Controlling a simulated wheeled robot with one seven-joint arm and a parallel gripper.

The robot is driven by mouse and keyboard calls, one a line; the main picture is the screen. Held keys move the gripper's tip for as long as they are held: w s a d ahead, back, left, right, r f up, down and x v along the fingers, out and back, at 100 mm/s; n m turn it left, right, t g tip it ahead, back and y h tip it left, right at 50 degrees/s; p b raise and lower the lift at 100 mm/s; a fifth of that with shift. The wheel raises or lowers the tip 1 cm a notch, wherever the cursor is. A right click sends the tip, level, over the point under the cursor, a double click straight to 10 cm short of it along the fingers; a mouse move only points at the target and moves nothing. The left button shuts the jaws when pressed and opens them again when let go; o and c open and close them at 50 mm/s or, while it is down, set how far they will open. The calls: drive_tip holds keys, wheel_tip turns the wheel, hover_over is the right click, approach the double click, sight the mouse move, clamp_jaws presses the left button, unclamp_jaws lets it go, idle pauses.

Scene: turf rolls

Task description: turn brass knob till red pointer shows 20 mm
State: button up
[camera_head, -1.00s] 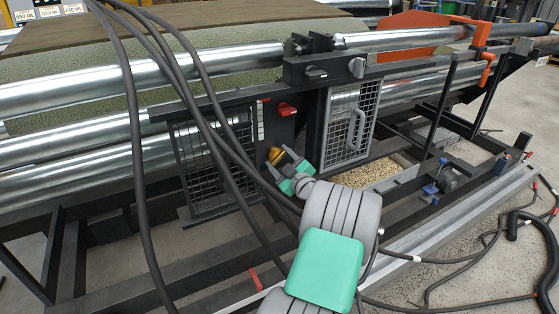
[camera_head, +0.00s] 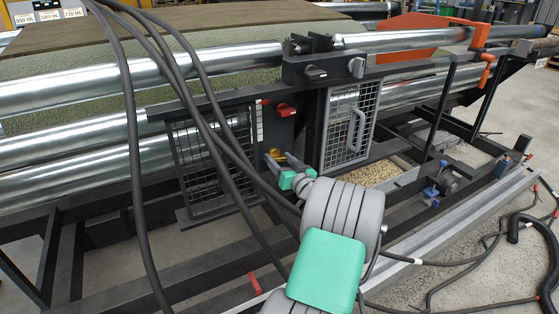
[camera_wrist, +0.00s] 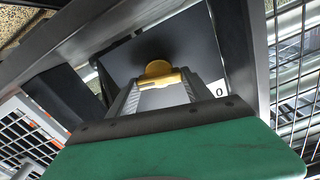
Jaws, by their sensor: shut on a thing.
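The brass knob (camera_head: 274,153) sits low on a dark panel between two mesh guards. In the wrist view the knob (camera_wrist: 158,69) shows as a gold disc with a bar in front. My gripper (camera_head: 281,158) reaches the knob from the front and is shut on it; its grey jaws (camera_wrist: 157,84) hide part of the bar. A white scale strip (camera_head: 260,125) stands above the knob, with a small red mark (camera_head: 265,102) by its top. Its graduations are too small to read. In the wrist view only a white scale end (camera_wrist: 219,88) marked 0 shows, with no red pointer visible.
A red handle (camera_head: 285,109) is on the same panel above the knob. A mesh door (camera_head: 352,125) stands close right, a mesh guard (camera_head: 188,165) left. Black hoses (camera_head: 135,150) hang in front. A tray of chips (camera_head: 405,181) lies below right.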

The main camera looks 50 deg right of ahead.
drive_tip(key=m+p, duration=0.2)
drive_tip(key=m, duration=0.4)
drive_tip(key=shift+d, duration=0.1)
drive_tip(key=m+p, duration=0.1)
drive_tip(key=m, duration=0.3)
drive_tip(key=shift+p, duration=0.35)
drive_tip(key=m+p, duration=0.2)
drive_tip(key=m, duration=0.1)
drive_tip(key=shift+m, duration=0.4)
drive_tip(key=m+p, duration=0.3)
drive_tip(key=m, duration=0.3)
drive_tip(key=shift+f+p, duration=0.15)
drive_tip(key=shift+p, duration=0.25)
drive_tip(key=m+p, duration=0.3)
drive_tip(key=m, duration=0.3)
drive_tip(key=shift+f, duration=0.2)
drive_tip(key=shift+m, duration=0.3)
drive_tip(key=o, duration=1.4)
drive_tip(key=shift+c, duration=0.2)
